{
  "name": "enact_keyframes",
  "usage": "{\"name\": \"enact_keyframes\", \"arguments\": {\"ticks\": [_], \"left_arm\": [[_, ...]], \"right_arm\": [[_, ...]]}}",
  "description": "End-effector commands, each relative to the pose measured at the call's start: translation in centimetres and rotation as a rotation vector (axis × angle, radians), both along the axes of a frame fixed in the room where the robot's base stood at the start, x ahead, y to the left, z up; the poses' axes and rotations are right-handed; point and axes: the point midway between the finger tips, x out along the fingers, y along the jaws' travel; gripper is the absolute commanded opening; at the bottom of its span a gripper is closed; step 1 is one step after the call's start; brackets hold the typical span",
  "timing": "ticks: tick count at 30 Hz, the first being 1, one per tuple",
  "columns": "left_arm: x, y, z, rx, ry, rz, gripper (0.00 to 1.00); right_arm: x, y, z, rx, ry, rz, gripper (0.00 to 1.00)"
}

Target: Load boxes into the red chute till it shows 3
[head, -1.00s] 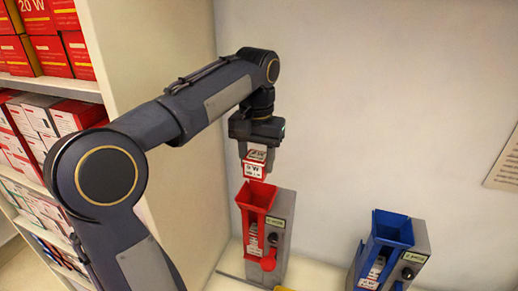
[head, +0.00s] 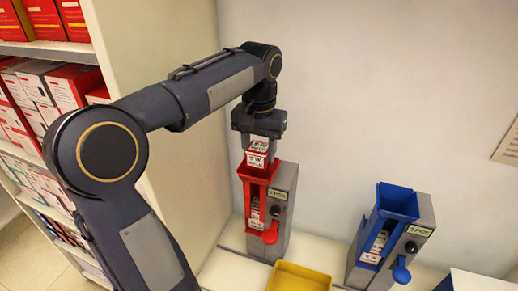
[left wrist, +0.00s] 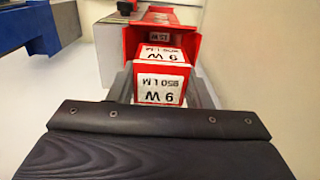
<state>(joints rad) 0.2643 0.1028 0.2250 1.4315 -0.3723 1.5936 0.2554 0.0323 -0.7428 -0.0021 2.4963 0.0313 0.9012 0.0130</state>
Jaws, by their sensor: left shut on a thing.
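My left gripper (head: 259,138) is shut on a small red and white box (head: 257,160). The box is upright at the open top of the red chute (head: 246,187), and its lower end seems to be just inside the mouth. In the left wrist view the box (left wrist: 160,80) reads "9 W" and "850 LM", with the red chute (left wrist: 190,45) around and beyond it. The red chute's small display (head: 279,194) is too small to read. My right gripper is not in view.
A blue chute (head: 392,202) stands to the right, with boxes in its slot. A yellow tray (head: 300,277) lies in front of the red chute. Shelves of boxes (head: 68,88) stand at the left. A plain wall is behind.

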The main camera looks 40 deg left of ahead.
Motion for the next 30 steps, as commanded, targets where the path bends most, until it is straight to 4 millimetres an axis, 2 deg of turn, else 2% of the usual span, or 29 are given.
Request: {"name": "enact_keyframes", "arguments": {"ticks": [10,30], "left_arm": [[0.0,0.0,-0.1,0.000,0.000,0.000,0.22],[0.0,0.0,-1.8,0.000,-0.001,0.000,0.22]], "right_arm": [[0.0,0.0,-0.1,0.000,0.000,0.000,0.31],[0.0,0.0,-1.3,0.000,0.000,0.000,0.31]]}}
